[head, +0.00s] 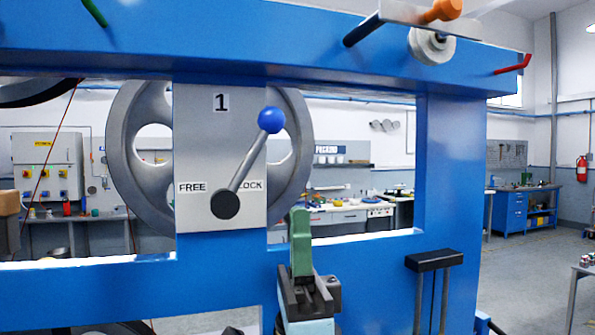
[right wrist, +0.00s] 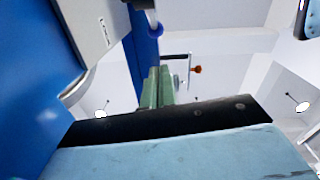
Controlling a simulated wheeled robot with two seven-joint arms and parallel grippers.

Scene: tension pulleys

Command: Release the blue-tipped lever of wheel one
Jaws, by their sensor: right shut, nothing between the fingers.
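The grey panel (head: 200,130) marked 1 stands in front of a large grey wheel (head: 125,150). Its lever (head: 243,172) pivots on a dark hub, with FREE printed on the left and LOCK on the right. The lever tilts up to the right, on the LOCK side, and ends in a blue ball tip (head: 271,120). My right gripper (head: 301,243), with green fingers, is shut and empty, below and right of the blue tip and apart from it. Its fingers also show in the right wrist view (right wrist: 159,88). My left gripper is not in view.
The blue frame (head: 455,190) surrounds the panel, with a beam above and a crossbar below. A dark-topped post (head: 434,261) stands to the right of my gripper. An orange knob (head: 442,10) and a red-tipped rod (head: 512,65) sit on the upper beam.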

